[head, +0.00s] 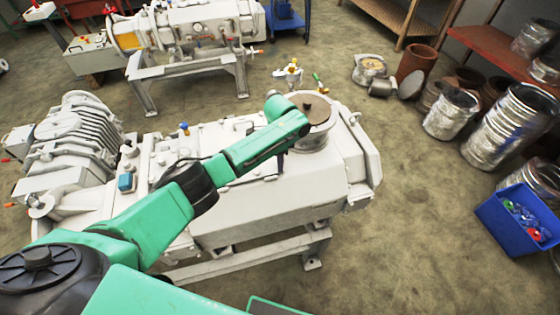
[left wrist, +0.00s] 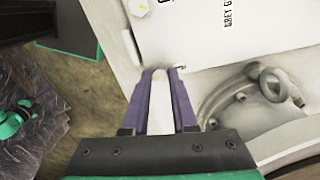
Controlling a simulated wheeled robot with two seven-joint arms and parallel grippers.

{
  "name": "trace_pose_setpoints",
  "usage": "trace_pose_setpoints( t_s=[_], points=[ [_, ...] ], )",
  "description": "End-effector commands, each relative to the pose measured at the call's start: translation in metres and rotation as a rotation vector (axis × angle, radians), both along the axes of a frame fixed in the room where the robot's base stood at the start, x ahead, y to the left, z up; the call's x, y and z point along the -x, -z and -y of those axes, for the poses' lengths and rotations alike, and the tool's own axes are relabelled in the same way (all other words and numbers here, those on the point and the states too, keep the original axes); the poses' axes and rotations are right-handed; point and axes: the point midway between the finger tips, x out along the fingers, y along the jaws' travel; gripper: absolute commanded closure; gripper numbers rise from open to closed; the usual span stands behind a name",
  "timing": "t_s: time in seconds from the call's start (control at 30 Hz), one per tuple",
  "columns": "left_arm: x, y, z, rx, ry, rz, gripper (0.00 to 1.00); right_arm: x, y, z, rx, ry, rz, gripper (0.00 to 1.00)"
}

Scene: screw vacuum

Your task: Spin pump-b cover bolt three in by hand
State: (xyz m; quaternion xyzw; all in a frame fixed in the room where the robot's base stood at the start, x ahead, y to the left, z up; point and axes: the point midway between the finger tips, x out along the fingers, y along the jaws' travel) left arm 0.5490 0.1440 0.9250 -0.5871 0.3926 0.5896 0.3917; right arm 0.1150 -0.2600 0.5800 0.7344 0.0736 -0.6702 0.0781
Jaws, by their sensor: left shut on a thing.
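A large off-white pump (head: 290,190) stands on a frame in the foreground, with a round brown-topped port (head: 318,108) at its right end. My left arm reaches over it, and my left gripper (head: 282,162) is largely hidden below the arm beside the pump's front face. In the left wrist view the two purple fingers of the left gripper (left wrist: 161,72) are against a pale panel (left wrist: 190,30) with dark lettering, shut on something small. The held thing cannot be made out clearly. A small bolt-like piece (left wrist: 181,67) shows beside the right fingertip. My right gripper is not in view.
A lifting eye (left wrist: 272,82) sticks out of the casting near the fingers. A second pump (head: 190,25) stands behind. Metal drums (head: 450,112) and a blue bin (head: 505,235) are at the right. Open floor lies between them and the pump.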

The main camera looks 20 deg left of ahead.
Motion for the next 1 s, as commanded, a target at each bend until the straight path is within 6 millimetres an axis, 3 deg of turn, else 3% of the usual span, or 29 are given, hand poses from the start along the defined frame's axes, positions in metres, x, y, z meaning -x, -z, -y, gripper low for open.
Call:
trace_pose_setpoints(
  t_s=[1.0],
  points=[
    [-0.0050,-0.0053,0.0010,-0.001,0.963,0.016,1.00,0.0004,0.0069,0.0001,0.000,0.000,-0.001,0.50]
  ],
)
